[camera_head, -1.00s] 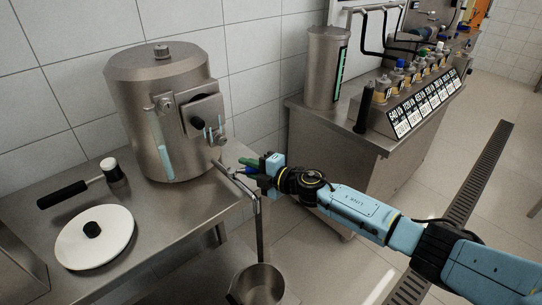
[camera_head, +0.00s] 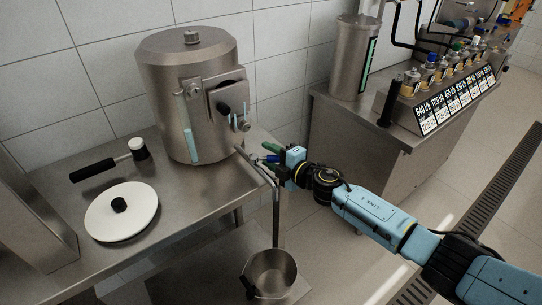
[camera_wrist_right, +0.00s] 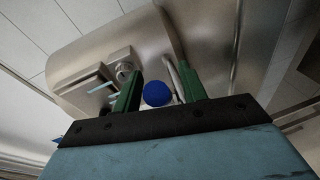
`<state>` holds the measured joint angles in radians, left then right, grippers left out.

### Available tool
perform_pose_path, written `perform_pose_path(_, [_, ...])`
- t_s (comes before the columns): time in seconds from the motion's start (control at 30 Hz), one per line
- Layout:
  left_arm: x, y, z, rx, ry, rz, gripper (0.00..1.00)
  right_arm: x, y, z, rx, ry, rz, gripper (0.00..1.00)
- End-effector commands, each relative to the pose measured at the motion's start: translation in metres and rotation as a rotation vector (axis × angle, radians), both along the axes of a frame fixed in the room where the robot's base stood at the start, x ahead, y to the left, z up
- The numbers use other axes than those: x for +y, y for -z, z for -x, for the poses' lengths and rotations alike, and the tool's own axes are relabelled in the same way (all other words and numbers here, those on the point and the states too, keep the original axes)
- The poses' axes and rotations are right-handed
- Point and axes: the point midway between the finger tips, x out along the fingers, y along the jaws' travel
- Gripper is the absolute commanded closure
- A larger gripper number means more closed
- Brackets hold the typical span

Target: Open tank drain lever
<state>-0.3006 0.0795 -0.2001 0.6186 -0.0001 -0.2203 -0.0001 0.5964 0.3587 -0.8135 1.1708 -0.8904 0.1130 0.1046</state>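The steel tank (camera_head: 195,85) stands on the steel table, with a drain pipe (camera_head: 262,170) running from its lower right side and down. A blue ball knob (camera_wrist_right: 157,93), which looks like the drain lever's end, shows in the right wrist view. The lever's shaft is mostly hidden there. My right gripper (camera_head: 268,158) is at the drain pipe, just right of the tank's base. In the wrist view its two green fingers (camera_wrist_right: 160,92) are apart, one on each side of the knob, with narrow gaps visible. My left gripper is not in view.
A steel pot (camera_head: 271,272) stands below the pipe. A white disc lid (camera_head: 122,213) and a black-handled tool (camera_head: 95,170) lie on the table (camera_head: 170,235). A second counter (camera_head: 365,130) with a steel cylinder (camera_head: 352,60) and several bottles stands right.

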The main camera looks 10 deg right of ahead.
Motion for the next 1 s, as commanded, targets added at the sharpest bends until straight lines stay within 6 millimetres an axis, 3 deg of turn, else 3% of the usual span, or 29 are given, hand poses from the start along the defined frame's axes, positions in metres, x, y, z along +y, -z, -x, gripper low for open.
perform_pose_path(0.37, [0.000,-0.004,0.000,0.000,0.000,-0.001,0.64,-0.006,-0.001,0.007,0.001,0.001,0.002,0.59])
perform_pose_path(0.63, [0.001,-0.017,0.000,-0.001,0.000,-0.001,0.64,-0.035,-0.009,0.047,0.001,-0.001,0.003,0.59])
perform_pose_path(1.0, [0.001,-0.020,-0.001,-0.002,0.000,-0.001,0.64,-0.073,-0.016,0.099,0.001,0.000,0.001,0.59])
